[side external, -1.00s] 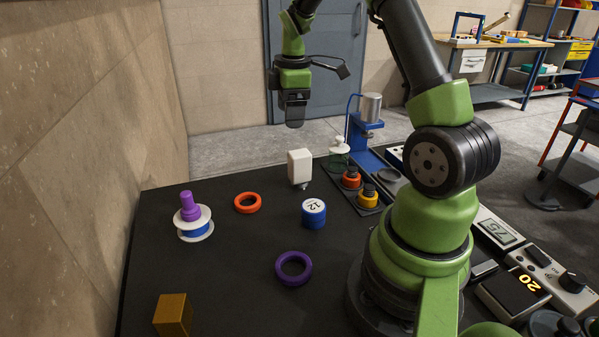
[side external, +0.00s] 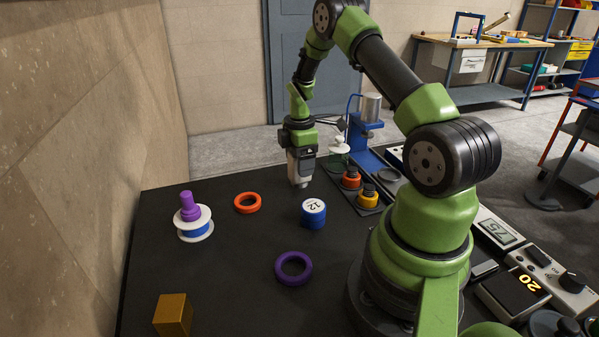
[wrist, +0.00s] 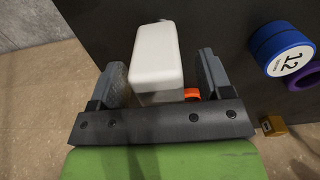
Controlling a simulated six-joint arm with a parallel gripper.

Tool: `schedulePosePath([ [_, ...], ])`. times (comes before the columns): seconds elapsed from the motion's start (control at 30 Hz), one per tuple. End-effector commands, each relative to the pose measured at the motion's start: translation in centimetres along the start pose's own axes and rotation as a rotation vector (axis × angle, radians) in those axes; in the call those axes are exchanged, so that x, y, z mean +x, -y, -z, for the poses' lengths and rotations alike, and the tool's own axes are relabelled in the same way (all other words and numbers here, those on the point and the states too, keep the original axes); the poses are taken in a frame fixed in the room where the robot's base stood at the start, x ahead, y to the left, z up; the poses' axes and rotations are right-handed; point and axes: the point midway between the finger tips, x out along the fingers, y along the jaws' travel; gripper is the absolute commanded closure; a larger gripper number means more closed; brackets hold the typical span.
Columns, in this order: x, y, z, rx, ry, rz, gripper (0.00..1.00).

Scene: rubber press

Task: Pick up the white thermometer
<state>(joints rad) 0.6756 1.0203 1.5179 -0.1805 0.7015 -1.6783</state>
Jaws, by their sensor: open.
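The white thermometer (wrist: 157,55) is a rounded white block between the two open fingers of my gripper (wrist: 165,78) in the wrist view. In the side view my gripper (side external: 301,168) is down over the thermometer (side external: 302,182), at the far part of the black table. The gripper hides most of it there, and only its lower part shows.
A blue cylinder marked 12 (side external: 313,213) stands in front, with an orange ring (side external: 247,203) to the left and a purple ring (side external: 293,268) nearer.

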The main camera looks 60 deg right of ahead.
Motion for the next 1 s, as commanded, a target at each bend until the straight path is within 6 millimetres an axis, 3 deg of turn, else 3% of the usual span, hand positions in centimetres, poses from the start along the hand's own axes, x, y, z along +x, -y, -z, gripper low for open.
schedulePosePath([
  [0.27, 0.5, 0.0, 0.0, 0.001, 0.0, -0.002, 0.28],
  [0.5, 0.4, 0.0, 0.0, 0.001, 0.0, -0.001, 0.8],
  [0.57, 0.4, 0.0, 0.0, 0.001, 0.0, -0.002, 0.91],
  [0.83, -0.1, -0.1, 0.0, 0.001, 0.0, -0.004, 0.91],
  [1.0, -2.9, -0.1, 0.0, 0.002, -0.001, -0.008, 0.91],
])
